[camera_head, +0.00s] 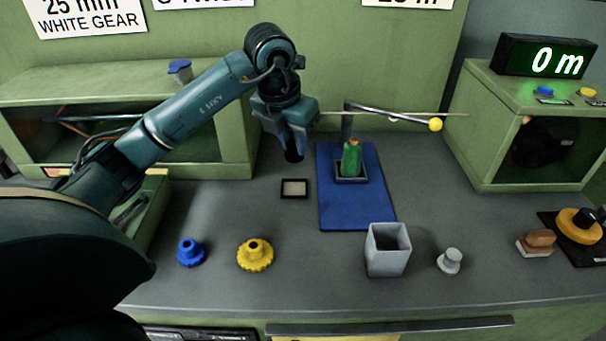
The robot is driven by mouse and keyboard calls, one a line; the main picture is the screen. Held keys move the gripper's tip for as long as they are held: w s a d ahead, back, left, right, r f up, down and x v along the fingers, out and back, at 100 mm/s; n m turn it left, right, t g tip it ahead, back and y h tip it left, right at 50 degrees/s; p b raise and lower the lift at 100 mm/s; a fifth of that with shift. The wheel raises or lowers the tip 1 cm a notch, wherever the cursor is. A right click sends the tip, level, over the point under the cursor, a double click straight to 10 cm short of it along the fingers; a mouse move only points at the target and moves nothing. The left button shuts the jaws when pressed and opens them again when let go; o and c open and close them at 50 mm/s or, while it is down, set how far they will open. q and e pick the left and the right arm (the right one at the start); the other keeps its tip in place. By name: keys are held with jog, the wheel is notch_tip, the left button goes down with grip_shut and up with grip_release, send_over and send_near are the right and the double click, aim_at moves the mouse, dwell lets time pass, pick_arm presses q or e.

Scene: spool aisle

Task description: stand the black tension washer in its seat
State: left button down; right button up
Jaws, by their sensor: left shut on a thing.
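My left gripper (291,138) comes down from the upper middle, pointing downward. It is shut on a small dark piece that looks like the black tension washer (293,155); the fingers hide much of it. The piece is held above the grey table, apart from it. Just below and in front of it lies a small black square frame with a pale inside (294,188), which looks like a seat; it is empty. My right gripper is not in view.
A green bottle-like piece (351,160) stands in a tray on a blue mat (356,215). A thin rod with a yellow ball (435,124) crosses behind. Blue (190,252) and yellow (255,255) knobs, a grey square cup (387,250) and a grey plug (450,261) stand in front.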

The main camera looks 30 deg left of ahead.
aim_at(291, 156)
pick_arm(q)
jog(key=f, duration=0.4)
jog(key=shift+s+f, duration=0.2)
jog(key=shift+s, duration=0.05)
jog(key=shift+s+x, duration=0.2)
jog(key=shift+x, duration=0.85)
jog(key=shift+s+x, duration=0.25)
jog(key=shift+x, duration=0.75)
jog(key=shift+f, duration=0.15)
jog(key=c, duration=1.2)
grip_release()
jog(key=v, duration=1.2)
jog(key=shift+s, duration=0.1)
